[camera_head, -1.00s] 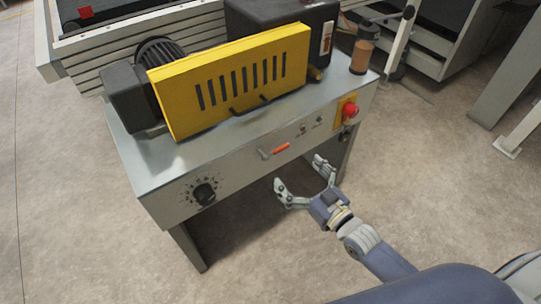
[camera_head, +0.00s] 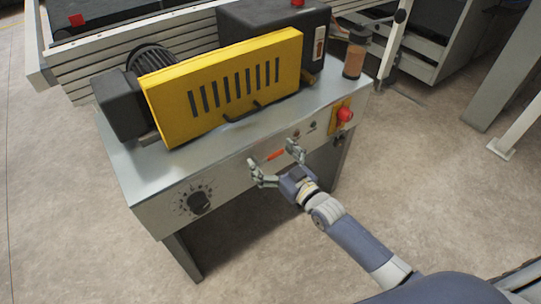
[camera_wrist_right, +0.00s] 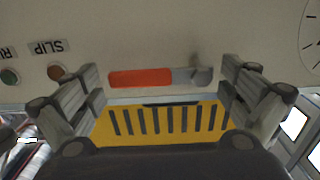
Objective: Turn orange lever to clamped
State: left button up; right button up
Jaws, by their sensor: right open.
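The orange lever (camera_head: 276,155) is on the front panel of the grey machine. It lies nearly along the panel, its orange grip pointing right in the head view. The right wrist view shows its orange grip (camera_wrist_right: 140,78) and its grey pivot end (camera_wrist_right: 196,76). My right gripper (camera_head: 272,160) is open and empty in front of the panel, its two fingers on either side of the lever. In the right wrist view the lever lies between the fingers (camera_wrist_right: 165,92); contact cannot be told. My left gripper is not in view.
On the same panel are a black dial (camera_head: 199,201) at left and a red emergency knob (camera_head: 345,114) at right. A yellow slotted guard (camera_head: 225,85) stands on top of the machine. The floor (camera_head: 90,250) in front is clear.

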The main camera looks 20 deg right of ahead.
jog(key=shift+c, duration=0.3)
jog(key=c, duration=1.5)
